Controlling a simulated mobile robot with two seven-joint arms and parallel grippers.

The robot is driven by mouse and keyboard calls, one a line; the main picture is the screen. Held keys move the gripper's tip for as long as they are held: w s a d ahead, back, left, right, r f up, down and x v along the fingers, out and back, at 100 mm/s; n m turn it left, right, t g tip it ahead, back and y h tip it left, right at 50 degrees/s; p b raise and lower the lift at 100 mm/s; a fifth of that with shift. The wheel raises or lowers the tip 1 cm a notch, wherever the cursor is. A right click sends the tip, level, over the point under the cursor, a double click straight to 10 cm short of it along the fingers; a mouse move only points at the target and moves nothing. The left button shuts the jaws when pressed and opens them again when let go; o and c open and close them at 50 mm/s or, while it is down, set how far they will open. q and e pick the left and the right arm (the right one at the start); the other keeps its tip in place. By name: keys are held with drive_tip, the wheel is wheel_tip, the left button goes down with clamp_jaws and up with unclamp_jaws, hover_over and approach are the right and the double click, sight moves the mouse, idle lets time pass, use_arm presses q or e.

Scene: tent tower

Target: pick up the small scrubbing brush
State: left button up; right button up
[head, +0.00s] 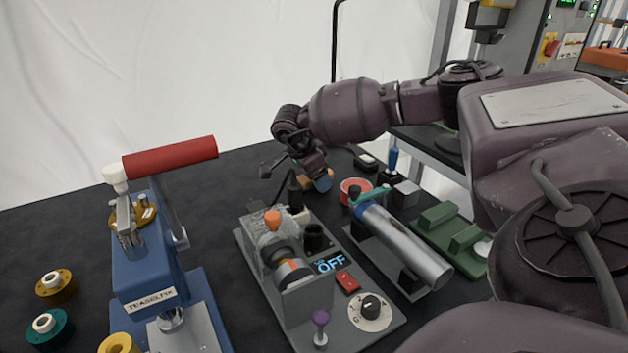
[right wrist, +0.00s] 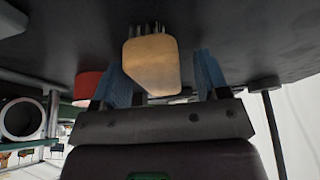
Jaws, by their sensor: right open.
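The small scrubbing brush (right wrist: 151,64) has a pale wooden block and dark bristles. In the right wrist view it sits between the two blue finger pads of my right gripper (right wrist: 164,77), with a gap to the right-hand pad. In the head view a bit of the brush's wood (head: 306,184) shows on the dark table at the back, partly hidden by my right gripper (head: 297,177). That gripper is open and reaches down around the brush. I cannot tell whether the left-hand pad touches it. My left gripper is not in view.
A red bowl (head: 355,190) stands close to the right of the gripper. In front are a grey device with a knob (head: 370,305), a silver cylinder (head: 405,245) and a green holder (head: 445,232). A blue press with a red handle (head: 170,157) stands left. The back-left table is clear.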

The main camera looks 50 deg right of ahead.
drive_tip(key=shift+c, duration=0.5)
drive_tip(key=c, duration=0.9)
drive_tip(key=shift+r, duration=0.15)
drive_tip(key=shift+r, duration=0.25)
wheel_tip(320, 180, up, 19)
drive_tip(key=p, duration=0.2)
drive_tip(key=shift+r+p, duration=0.15)
drive_tip(key=shift+p, duration=0.25)
